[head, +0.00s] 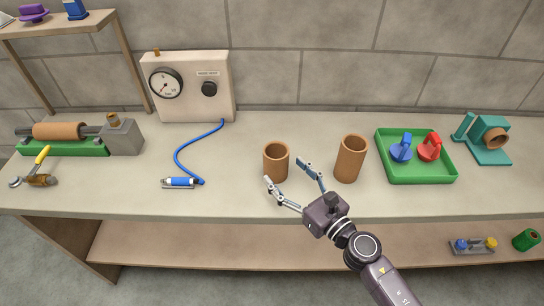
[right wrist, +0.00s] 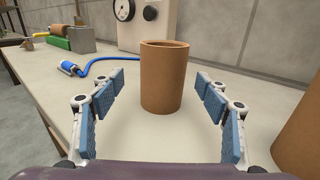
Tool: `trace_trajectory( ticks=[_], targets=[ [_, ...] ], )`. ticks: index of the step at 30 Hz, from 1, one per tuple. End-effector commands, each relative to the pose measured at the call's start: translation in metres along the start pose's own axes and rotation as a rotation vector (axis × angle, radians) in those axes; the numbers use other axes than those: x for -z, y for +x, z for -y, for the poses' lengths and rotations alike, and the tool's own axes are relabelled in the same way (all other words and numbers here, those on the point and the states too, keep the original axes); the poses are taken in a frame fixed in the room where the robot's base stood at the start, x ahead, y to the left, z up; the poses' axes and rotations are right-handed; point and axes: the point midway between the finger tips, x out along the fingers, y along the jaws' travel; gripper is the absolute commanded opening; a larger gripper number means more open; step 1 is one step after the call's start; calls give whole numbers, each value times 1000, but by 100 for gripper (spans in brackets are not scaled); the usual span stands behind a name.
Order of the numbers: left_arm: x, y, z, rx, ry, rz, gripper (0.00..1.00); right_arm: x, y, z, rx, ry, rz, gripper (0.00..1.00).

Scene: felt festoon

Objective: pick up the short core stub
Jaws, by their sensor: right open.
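The short core stub (head: 276,163) is a brown, hollow cylinder standing upright on the bench, left of a taller brown core (head: 350,160). In the right wrist view the short core stub (right wrist: 161,80) stands straight ahead, centred beyond the finger pads. My right gripper (head: 291,178) is open and empty, with its fingers spread just in front and to the right of the stub; its fingers also show in the right wrist view (right wrist: 160,112). The taller core (right wrist: 300,140) is partly cut off at the right edge there. My left gripper is not in view.
A green tray (head: 419,180) with blue and red items stands right of the taller core. A blue hose (head: 178,155) runs from a gauge box (head: 190,86) to the left. Bare bench lies between hose and stub.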

Motion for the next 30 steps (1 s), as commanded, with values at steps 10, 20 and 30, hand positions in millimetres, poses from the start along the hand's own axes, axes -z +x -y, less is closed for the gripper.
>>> trace_trajectory(
  ticks=[10,20,30],
  targets=[
    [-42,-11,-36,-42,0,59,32,2,47,6,3,5,4,69],
    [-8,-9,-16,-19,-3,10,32,4,59,5,2,3,2,69],
    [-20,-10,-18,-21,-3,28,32,4,59,5,2,3,2,37]
  ],
)
